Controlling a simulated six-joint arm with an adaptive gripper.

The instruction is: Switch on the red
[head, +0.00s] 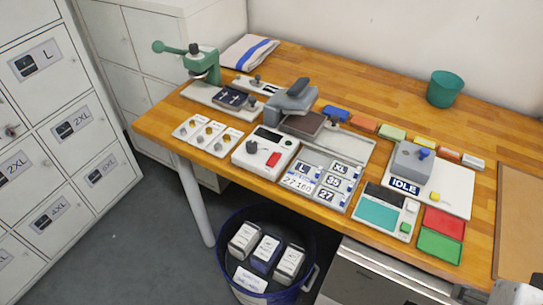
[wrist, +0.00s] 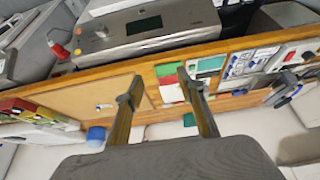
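A red rocker-like part (head: 274,159) sits on a white control box (head: 245,163) with a dark display and a round knob, left of the middle of the bench in the head view. Whether it is on or off cannot be told. A flat red pad (head: 444,223) lies at the right, above a green pad (head: 439,246). The red pad also shows in the wrist view (wrist: 172,93). My gripper (wrist: 157,84) is open and empty in the wrist view, its fingers apart above the bench edge area. It is not visible in the head view.
A grey press (head: 292,101) stands behind the control box. A green lever tool (head: 203,66) stands left, an IDLE-labelled unit (head: 411,163) right. A teal cup (head: 444,89) stands at the back. A blue bin (head: 231,279) is below. The back of the wooden bench (head: 370,83) is mostly clear.

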